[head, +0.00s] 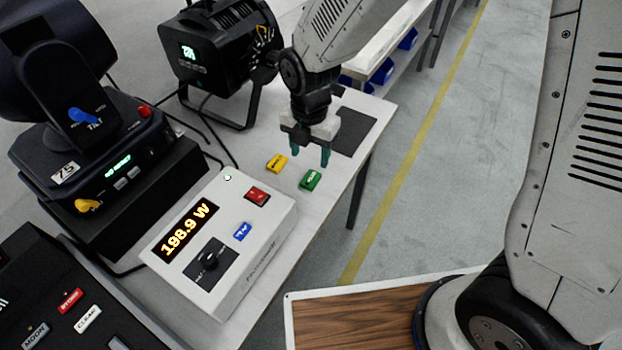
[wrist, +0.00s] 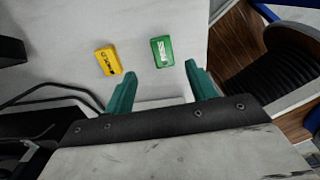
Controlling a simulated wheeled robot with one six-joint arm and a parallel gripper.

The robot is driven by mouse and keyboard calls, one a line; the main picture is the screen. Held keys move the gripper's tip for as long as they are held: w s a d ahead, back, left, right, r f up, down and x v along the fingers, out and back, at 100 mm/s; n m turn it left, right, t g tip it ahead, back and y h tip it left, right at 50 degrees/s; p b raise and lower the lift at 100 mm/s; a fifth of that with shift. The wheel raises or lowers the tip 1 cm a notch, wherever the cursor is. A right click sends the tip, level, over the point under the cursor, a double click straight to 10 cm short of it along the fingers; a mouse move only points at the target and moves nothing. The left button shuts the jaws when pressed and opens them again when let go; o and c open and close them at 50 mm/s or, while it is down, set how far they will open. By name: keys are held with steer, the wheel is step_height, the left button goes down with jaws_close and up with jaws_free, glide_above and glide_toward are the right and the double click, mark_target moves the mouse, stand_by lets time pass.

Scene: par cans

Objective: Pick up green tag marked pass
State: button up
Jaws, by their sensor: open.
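The green tag (head: 310,180) lies on the white table near its right edge, just past the white power meter. In the wrist view the green tag (wrist: 162,52) has white lettering that looks like PASS and lies beyond the fingertips, between their lines. My gripper (head: 311,158) is above the table, a little behind the green tag. Its two teal fingers are apart with nothing between them, as the wrist view also shows (wrist: 160,82). A yellow tag (head: 277,163) lies to the left of the green one; it also shows in the wrist view (wrist: 109,60).
Black stage lights (head: 225,50) stand at the left and back. A dark mat (head: 357,133) lies behind the gripper.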

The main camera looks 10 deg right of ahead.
mark_target(311, 178)
steer(key=f, duration=0.7)
steer(key=shift+s+d+f, duration=0.1)
steer(key=shift+s+f, duration=0.1)
steer(key=shift+s, duration=0.05)
steer(key=c, duration=1.1)
